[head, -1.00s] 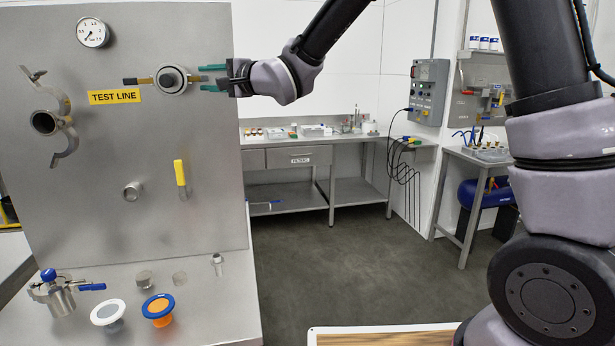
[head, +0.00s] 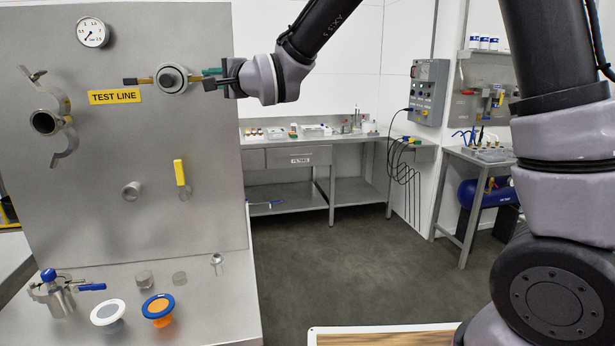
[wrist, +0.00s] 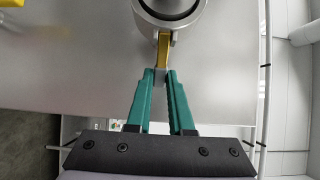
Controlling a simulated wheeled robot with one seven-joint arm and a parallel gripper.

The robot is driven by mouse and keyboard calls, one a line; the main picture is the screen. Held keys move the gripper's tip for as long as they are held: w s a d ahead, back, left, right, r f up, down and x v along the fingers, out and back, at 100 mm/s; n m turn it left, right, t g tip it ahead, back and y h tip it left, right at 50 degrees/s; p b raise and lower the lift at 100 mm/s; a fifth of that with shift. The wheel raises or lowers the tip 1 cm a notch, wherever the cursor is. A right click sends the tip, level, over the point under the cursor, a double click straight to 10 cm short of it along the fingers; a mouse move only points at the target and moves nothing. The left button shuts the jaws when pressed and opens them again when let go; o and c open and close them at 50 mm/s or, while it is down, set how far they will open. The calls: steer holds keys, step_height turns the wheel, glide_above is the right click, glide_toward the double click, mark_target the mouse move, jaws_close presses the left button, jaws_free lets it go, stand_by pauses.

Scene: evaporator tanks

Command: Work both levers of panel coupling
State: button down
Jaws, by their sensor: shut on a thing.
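The panel coupling (head: 172,79) is a round silver fitting on the steel panel, right of the yellow TEST LINE label (head: 115,97). Its left lever (head: 138,81) sticks out level to the left, brass near the body with a dark end. Its right lever (head: 194,78) points right toward my gripper (head: 207,77). In the wrist view the coupling (wrist: 172,8) is at the top edge, and the brass lever (wrist: 163,50) comes down from it between the green fingertips. My gripper (wrist: 161,75) is shut on this lever's outer end. The lever's tip is partly hidden.
A pressure gauge (head: 93,32), an open clamp fitting (head: 46,122), a pipe stub (head: 132,191) and a yellow-handled valve (head: 180,173) are on the same panel. Small parts stand on the ledge below. Open floor (head: 340,265) lies right of the panel.

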steer(key=h, duration=0.1)
steer(key=m+t, duration=0.1)
steer(key=m+t+h, duration=0.1)
steer(key=shift+s+d+h, duration=0.3)
steer(key=shift+s, duration=0.1)
steer(key=m+t+h, duration=0.1)
steer(key=s+m+t+h, duration=0.1)
steer(key=h, duration=0.1)
steer(key=shift+d, duration=0.15)
stand_by(0.4)
